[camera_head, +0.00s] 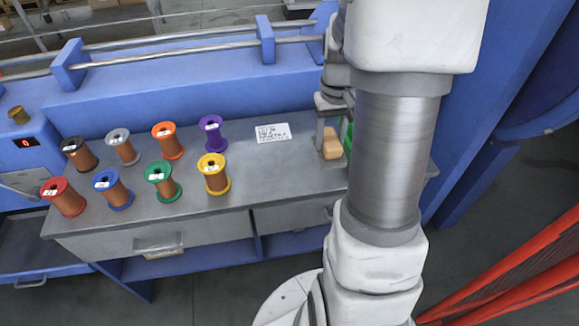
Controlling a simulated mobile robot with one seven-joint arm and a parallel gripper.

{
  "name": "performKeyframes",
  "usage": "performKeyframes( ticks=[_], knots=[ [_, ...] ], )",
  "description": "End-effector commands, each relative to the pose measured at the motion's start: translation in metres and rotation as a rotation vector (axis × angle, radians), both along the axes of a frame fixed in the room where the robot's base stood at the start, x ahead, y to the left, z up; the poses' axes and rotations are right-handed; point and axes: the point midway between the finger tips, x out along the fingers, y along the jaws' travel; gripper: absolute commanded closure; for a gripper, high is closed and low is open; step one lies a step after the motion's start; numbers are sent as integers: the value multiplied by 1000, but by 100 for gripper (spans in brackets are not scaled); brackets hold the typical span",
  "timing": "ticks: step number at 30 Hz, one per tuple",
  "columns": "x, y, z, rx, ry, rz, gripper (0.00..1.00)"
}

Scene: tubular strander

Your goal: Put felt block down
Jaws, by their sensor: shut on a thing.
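The felt block (332,149) is a small tan block near the right end of the grey bench top (235,203). My gripper (325,135) points down and is shut on the felt block. The block is at or just above the bench surface; I cannot tell whether it touches. My arm hides part of the bench to the right of the block.
A green object (348,138) stands just right of the block, partly hidden by my arm. A white written card (273,133) lies to the left. Several wire spools, including a yellow one (214,174) and a purple one (212,133), stand further left.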

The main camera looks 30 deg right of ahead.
Motion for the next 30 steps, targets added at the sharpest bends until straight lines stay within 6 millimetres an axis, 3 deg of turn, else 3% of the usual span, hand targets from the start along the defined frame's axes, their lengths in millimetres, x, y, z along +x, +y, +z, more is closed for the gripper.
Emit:
performKeyframes(
  ticks=[6, 13, 19, 26, 30],
  knots=[
    [39, 37, -35, 0, 1, 8, 95],
    [67, 63, -56, 0, 0, 4, 95],
    [72, 67, -65, 0, 0, 1, 95],
    [71, 67, -98, 1, 2, 1, 95],
    [72, 67, -99, 0, -1, 1, 95]
  ],
)
